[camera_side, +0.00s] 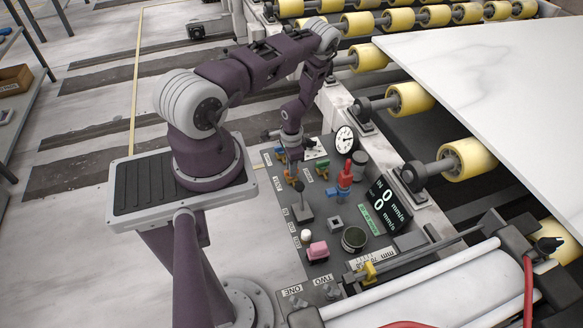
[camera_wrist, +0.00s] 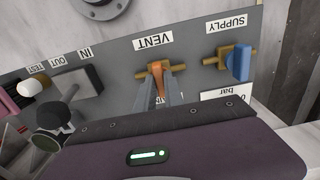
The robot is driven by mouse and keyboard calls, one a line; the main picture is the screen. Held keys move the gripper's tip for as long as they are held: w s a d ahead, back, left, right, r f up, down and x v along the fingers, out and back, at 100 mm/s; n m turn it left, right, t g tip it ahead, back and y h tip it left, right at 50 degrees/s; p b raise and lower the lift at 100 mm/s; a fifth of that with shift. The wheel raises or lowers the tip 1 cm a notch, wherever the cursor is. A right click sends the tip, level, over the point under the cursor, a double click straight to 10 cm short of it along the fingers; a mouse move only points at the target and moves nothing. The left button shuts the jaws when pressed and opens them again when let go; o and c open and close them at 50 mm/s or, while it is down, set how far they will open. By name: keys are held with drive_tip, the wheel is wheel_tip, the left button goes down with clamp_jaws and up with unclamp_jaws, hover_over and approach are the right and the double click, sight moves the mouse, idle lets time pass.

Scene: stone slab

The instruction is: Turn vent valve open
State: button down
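The vent valve (camera_wrist: 141,73) is a brass body lying left to right under the VENT label. Its orange handle (camera_wrist: 158,85) points across the body, toward the bottom of the wrist view. My gripper (camera_wrist: 160,88) reaches down over it, with one grey finger close on each side of the handle; the fingers look closed on it. In the side view, my gripper (camera_side: 292,172) points down at the far left part of the dark panel. The handle is small and partly covered by the fingers there.
A supply valve (camera_wrist: 240,62) with a blue handle sits right of the vent valve. A grey lever (camera_wrist: 78,85) stands left. The panel (camera_side: 318,215) also carries a red-topped part (camera_side: 346,172), pink button (camera_side: 317,251), dial (camera_side: 345,139) and display (camera_side: 388,204). Rollers and a pale slab (camera_side: 500,80) lie behind.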

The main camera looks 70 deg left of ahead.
drive_tip(key=shift+m, duration=0.3)
drive_tip(key=m, duration=0.3)
drive_tip(key=shift+m, duration=0.3)
drive_tip(key=m, duration=0.4)
drive_tip(key=shift+m, duration=0.3)
drive_tip(key=m, duration=0.4)
drive_tip(key=shift+m, duration=2.5)
drive_tip(key=c, duration=1.4)
unclamp_jaws()
drive_tip(key=shift+c, duration=0.2)
